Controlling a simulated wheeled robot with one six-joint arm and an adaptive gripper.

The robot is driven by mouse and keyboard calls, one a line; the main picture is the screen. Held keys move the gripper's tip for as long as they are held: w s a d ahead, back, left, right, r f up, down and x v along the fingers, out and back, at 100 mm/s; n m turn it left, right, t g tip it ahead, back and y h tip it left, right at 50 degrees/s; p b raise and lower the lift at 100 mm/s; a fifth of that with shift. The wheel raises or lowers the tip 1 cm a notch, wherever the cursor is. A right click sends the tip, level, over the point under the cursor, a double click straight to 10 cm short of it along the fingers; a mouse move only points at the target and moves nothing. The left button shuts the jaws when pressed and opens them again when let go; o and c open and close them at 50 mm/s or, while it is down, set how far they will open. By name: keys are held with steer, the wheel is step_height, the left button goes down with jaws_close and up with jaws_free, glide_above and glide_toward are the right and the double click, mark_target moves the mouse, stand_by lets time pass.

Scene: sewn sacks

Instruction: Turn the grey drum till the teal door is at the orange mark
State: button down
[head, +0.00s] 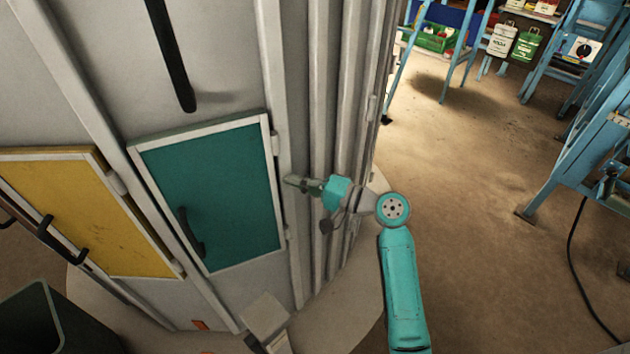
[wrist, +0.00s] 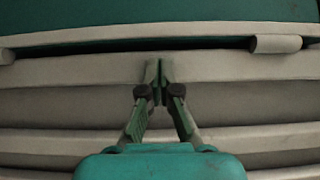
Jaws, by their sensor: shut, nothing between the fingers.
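The grey drum (head: 225,60) fills the left half of the head view. Its teal door (head: 235,190) is shut, with a black handle at its lower left. A small orange mark (head: 200,324) shows low at the drum's foot, left of the line straight down from the teal door, nearer the yellow door's side. My gripper (head: 288,181) is shut and empty, its tips at the pale upright rib just right of the teal door. In the wrist view the closed fingertips (wrist: 158,72) lie over this rib; I cannot tell whether they touch.
A yellow door (head: 85,205) with a black handle is left of the teal one. A black bar (head: 170,55) stands out above. A dark bin (head: 50,325) is at lower left. Blue frames (head: 580,140) stand right; the floor (head: 470,170) between is clear.

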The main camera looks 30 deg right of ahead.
mark_target(205, 208)
steer(key=shift+w+a, duration=0.1)
steer(key=shift+a, duration=0.8)
steer(key=shift+m+t+h, duration=0.7)
steer(key=shift+h, duration=0.2)
steer(key=a, duration=1.7)
steer(key=shift+a, duration=0.35)
